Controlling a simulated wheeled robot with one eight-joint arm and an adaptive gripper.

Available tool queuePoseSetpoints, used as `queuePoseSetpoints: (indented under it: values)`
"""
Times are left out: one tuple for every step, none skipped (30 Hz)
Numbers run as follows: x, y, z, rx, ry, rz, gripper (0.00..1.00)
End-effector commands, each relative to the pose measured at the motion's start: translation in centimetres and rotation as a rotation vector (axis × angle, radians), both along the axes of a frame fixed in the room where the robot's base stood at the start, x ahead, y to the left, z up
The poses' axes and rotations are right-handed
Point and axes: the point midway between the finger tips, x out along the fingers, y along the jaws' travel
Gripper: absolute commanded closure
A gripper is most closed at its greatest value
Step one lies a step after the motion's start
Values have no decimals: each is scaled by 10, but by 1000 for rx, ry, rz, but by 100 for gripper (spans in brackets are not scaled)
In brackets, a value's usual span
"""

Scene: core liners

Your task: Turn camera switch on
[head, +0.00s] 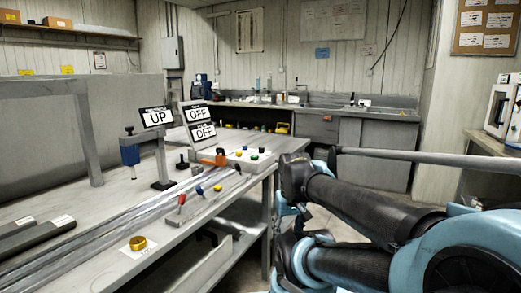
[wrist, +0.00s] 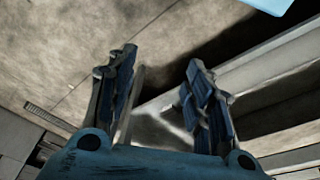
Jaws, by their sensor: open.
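The workbench (head: 95,205) carries several controls, but I cannot tell which one is the camera switch. A pale control box (head: 232,165) with green, yellow and blue knobs sits at its right end. Levers with red (head: 181,199), blue (head: 199,190) and yellow (head: 217,188) tips stand in front. Two small black signs read OFF, an upper one (head: 196,113) and a lower one (head: 202,131); a third sign (head: 157,117) reads UP. My gripper (wrist: 162,64) is open and empty in the wrist view, over bare floor, with no switch between its fingers.
A blue-and-grey stand device (head: 130,150) rises behind the levers. A brass ring (head: 138,243) on a white plate and dark bars (head: 35,232) lie on the near bench. My arm extends from the right, beside the bench's right end. A counter (head: 375,150) lines the back wall.

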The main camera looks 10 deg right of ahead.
Motion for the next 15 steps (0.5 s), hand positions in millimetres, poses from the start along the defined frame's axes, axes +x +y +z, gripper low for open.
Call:
queuePoseSetpoints:
  values:
    - [8, 0, 12, -3, 2, 15, 53]
    - [13, 0, 19, -5, 5, 25, 53]
    - [21, 2, 29, -8, 8, 43, 53]
    - [28, 2, 38, -11, 10, 59, 53]
    - [35, 2, 48, -14, 13, 75, 53]
    - [45, 2, 61, -18, 17, 99, 53]
    - [53, 2, 71, -22, 20, 118, 53]
    - [61, 2, 81, -25, 23, 137, 53]
    - [72, 2, 93, -29, 28, 161, 53]
    - [80, 2, 102, -33, 31, 181, 53]
    - [89, 2, 111, -36, 35, 199, 53]
    - [100, 2, 123, -40, 38, 223, 53]
    - [109, 2, 131, -43, 41, 243, 53]
    - [117, 2, 140, -45, 44, 262, 53]
    - [129, 3, 151, -49, 48, 286, 53]
